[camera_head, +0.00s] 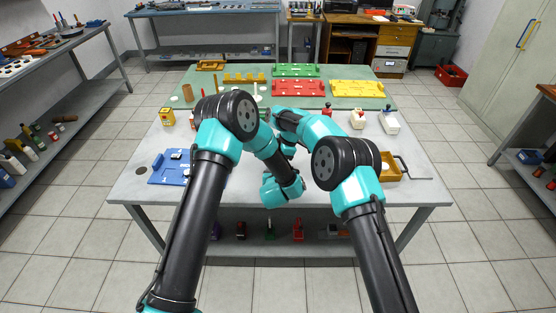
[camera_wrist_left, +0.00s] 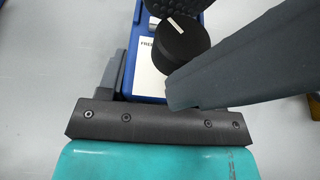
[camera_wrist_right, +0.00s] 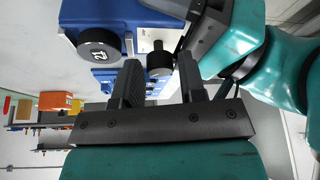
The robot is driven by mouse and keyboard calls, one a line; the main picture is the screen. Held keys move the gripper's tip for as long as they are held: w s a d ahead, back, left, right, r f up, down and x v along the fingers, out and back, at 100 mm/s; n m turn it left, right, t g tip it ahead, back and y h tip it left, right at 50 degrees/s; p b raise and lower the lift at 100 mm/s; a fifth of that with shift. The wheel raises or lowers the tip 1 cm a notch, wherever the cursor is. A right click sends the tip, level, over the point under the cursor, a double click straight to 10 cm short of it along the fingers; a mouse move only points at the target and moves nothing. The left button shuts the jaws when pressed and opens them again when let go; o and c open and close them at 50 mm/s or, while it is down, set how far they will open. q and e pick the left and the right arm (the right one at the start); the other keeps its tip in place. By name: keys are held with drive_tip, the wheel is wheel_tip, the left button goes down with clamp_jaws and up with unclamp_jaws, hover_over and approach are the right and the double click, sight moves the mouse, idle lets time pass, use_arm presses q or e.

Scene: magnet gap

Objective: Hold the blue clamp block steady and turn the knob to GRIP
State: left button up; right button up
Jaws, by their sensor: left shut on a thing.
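The blue clamp block (camera_wrist_left: 128,75) shows in the left wrist view, with a white panel (camera_wrist_left: 150,78) marked FREE. Its round black knob (camera_wrist_left: 182,45) has a white pointer line. My left gripper (camera_wrist_left: 150,88) is shut on the block; a dark grey part hides its right side. In the right wrist view, the black knob (camera_wrist_right: 159,60) lies between the fingertips of my open right gripper (camera_wrist_right: 160,72), with a gap on each side. Whether the fingers reach around it or stop short is unclear. In the head view my arms hide the block, knob and both grippers.
A blue part with a black numbered disc (camera_wrist_right: 98,48) is close to the right fingers. Green, red (camera_head: 298,88) and yellow (camera_head: 357,89) trays stand at the back. The front table edge is clear.

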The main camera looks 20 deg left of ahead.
drive_tip(key=c, duration=0.6)
drive_tip(key=shift+m, duration=0.7)
drive_tip(key=o, duration=0.6)
drive_tip(key=shift+o, duration=0.2)
drive_tip(key=v, duration=1.2)
drive_tip(key=shift+s+d, duration=0.2)
drive_tip(key=shift+s, duration=0.1)
